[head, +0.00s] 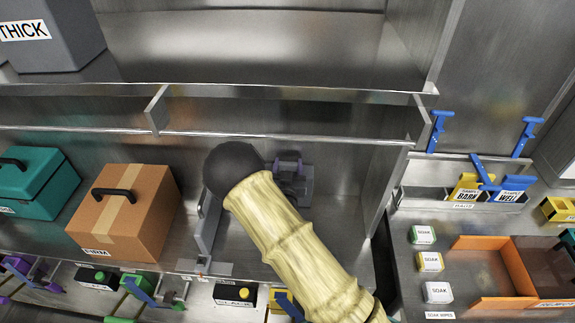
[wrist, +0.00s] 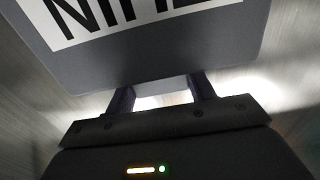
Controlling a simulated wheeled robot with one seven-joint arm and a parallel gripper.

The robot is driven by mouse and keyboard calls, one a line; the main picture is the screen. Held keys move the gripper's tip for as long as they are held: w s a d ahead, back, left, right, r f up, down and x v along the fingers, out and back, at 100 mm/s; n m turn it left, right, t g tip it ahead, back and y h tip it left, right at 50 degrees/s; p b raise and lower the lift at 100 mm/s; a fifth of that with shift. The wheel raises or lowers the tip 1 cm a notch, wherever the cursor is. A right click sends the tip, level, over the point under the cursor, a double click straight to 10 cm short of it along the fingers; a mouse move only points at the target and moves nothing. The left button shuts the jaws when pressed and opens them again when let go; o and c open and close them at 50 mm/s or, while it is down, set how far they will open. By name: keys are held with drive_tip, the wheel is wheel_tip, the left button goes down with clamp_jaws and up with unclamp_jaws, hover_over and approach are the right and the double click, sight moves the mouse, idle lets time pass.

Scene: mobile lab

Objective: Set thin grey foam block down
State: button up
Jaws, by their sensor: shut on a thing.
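A grey block with a white label (wrist: 150,66) fills the top of the wrist view. Its large black letters are upside down and cut off; they fit "THIN". My gripper (wrist: 162,92) reaches its near edge with two dark fingers, a bright gap between them. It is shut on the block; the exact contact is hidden. In the head view, my arm reaches into an open metal bay (head: 335,190) of the lower shelf.
An orange-brown "FIRM" box (head: 122,212) and a teal case (head: 38,182) stand left of the bay. A grey "THICK" block (head: 62,40) sits on the upper shelf. Metal walls flank the bay.

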drive_tip(key=shift+f, duration=0.2)
drive_tip(key=o, duration=1.4)
drive_tip(key=shift+r, duration=0.15)
drive_tip(key=s+b, duration=0.2)
drive_tip(key=s, duration=1)
drive_tip(key=shift+a+b, duration=0.15)
drive_tip(key=shift+b, duration=0.2)
drive_tip(key=shift+a, duration=0.1)
